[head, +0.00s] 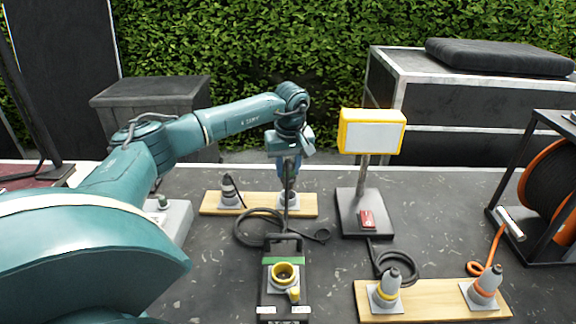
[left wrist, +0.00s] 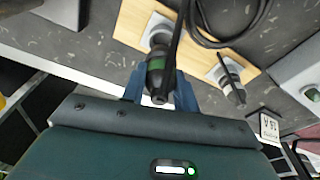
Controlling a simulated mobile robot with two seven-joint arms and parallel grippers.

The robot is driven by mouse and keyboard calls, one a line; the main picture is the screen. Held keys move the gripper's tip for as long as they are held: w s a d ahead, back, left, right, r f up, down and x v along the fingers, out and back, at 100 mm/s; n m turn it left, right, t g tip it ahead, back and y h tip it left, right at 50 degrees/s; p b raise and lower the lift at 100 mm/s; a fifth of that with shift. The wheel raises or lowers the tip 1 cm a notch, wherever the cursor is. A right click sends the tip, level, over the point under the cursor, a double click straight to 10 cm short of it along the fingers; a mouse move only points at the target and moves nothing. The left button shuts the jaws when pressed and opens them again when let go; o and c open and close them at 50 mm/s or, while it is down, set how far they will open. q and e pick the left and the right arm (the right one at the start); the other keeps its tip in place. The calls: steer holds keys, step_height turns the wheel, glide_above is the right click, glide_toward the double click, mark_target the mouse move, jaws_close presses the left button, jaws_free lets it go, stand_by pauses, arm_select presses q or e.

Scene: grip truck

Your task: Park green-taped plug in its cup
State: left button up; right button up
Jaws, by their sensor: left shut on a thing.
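The green-taped plug (left wrist: 156,70) is dark with a green band. My left gripper (left wrist: 158,90) is shut on it with its blue fingers on both sides. In the head view my left gripper (head: 288,172) points down over the right end of the far wooden board. The plug's far end meets a grey cup (left wrist: 160,28) on that board, which also shows in the head view (head: 288,202). How deep it sits in the cup I cannot tell, as the gripper and plug cover the opening. My right gripper is not in view.
Another dark plug (head: 229,190) stands in the cup at the board's left end. A black box (head: 285,247) with a green band and yellow socket stands in front. A yellow-framed lamp (head: 372,134), a near board (head: 436,301) with two plugs and an orange cable reel (head: 552,178) are right.

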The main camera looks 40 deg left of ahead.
mark_target(288, 181)
arm_select(q)
steer(key=shift+f, duration=0.25)
stand_by(0.4)
steer(key=shift+f, duration=0.2)
steer(key=shift+f, duration=0.3)
stand_by(1.0)
steer(key=shift+f+b, duration=0.3)
steer(key=shift+f, duration=0.3)
stand_by(0.3)
steer(key=shift+f+b, duration=0.55)
steer(key=shift+f, duration=0.5)
steer(key=o, duration=1.5)
steer(key=shift+c, duration=0.2)
steer(key=shift+r, duration=0.1)
